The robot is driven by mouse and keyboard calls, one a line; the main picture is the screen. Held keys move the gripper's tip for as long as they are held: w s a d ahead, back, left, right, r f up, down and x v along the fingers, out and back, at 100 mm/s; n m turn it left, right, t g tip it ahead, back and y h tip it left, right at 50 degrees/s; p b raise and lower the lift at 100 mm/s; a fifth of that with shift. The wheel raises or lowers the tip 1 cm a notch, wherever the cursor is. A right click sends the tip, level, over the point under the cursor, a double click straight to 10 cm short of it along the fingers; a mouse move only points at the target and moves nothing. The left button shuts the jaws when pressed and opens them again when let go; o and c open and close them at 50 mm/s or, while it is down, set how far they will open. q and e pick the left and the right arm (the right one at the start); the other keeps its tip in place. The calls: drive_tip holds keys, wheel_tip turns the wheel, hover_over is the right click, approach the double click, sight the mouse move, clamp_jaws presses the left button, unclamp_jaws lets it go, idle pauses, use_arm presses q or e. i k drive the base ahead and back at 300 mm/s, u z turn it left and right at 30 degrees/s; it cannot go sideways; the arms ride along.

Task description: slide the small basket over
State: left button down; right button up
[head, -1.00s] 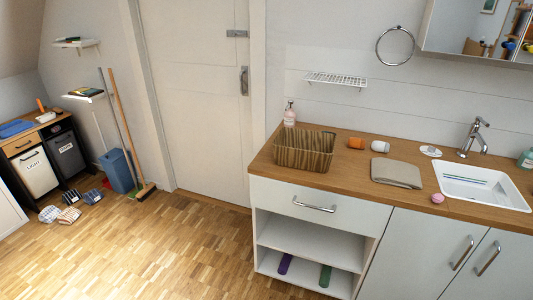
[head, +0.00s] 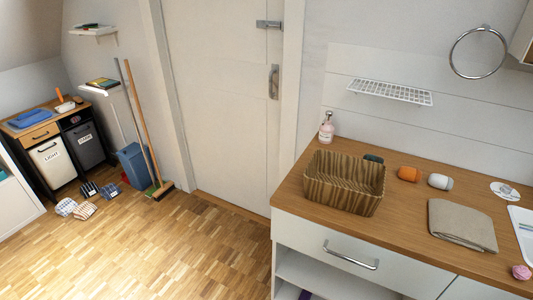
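In the head view, the small basket (head: 343,194) is a brown, striped, rectangular basket standing upright near the left end of the wooden countertop (head: 405,238). Its inside looks empty from here, though its near wall hides part of the bottom. A dark green item (head: 373,159) shows just behind its back right rim. Neither of my grippers is in view, and nothing touches the basket from my side.
A pink soap bottle (head: 326,128) stands behind the basket. Orange (head: 408,174) and white (head: 440,181) rolled items, a folded beige cloth (head: 462,224) and a pink ball (head: 521,272) lie to its right. A closed drawer with a handle (head: 350,256) is below.

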sight(355, 185)
drive_tip(key=z, duration=0.3)
drive_tip(key=i, duration=1.2)
drive_tip(key=z, duration=0.75)
